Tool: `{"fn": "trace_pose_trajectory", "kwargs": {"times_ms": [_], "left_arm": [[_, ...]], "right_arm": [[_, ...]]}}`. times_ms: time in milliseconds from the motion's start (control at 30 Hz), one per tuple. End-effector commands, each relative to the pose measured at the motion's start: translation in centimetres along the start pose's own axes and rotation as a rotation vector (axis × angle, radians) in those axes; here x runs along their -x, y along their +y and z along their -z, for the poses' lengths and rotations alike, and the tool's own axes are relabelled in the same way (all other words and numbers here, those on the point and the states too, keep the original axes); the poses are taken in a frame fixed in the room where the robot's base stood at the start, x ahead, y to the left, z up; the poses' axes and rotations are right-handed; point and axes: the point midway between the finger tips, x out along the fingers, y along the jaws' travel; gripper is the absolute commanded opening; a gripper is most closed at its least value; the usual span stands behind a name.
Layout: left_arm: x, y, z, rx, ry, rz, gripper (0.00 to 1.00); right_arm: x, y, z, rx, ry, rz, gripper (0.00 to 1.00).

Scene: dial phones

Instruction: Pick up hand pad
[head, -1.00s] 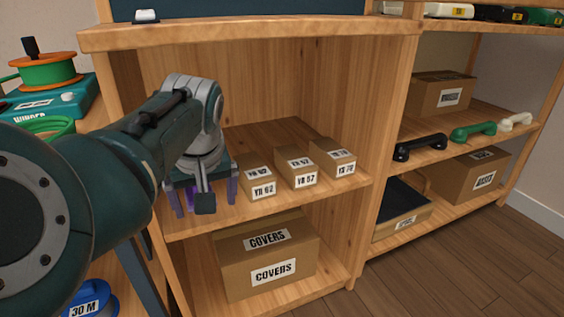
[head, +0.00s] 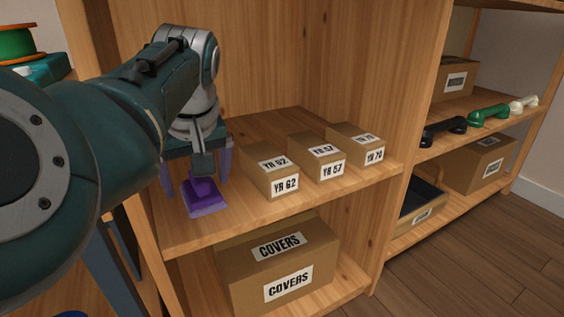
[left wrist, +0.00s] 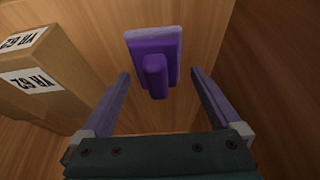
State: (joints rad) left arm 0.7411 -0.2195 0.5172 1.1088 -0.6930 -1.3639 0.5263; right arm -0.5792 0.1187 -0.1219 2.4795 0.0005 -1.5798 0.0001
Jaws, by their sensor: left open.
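The hand pad (head: 205,199) is a purple block with a raised grip, lying on the middle shelf (head: 235,215) left of the small boxes. It also shows in the left wrist view (left wrist: 154,62), beyond the fingertips and between their lines. My left gripper (head: 197,178) is open and empty, its purple fingers on either side of the pad's grip in the head view. In the left wrist view the fingers (left wrist: 160,76) are apart and do not touch the pad. My right gripper is not in view.
A box marked YR 62 (head: 270,174) stands just right of the pad, with boxes YR 57 (head: 317,158) and YR 70 (head: 356,146) beyond. A COVERS box (head: 277,270) sits below. Handsets, including a green one (head: 490,115), lie on the right shelf.

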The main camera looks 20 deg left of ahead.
Motion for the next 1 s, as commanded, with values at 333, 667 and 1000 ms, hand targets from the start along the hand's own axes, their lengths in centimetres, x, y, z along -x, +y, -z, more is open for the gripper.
{"fn": "trace_pose_trajectory", "kwargs": {"times_ms": [333, 667, 1000], "left_arm": [[0.15, 0.02, 0.08, 0.001, 0.001, -0.001, 0.81], [0.11, 0.01, 0.03, 0.001, 0.000, 0.000, 0.43], [0.06, 0.00, -0.03, 0.000, -0.002, 0.000, 0.05]], "right_arm": [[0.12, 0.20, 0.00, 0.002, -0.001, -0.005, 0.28], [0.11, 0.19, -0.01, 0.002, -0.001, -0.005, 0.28], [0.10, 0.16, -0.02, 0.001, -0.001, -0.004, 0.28]]}}
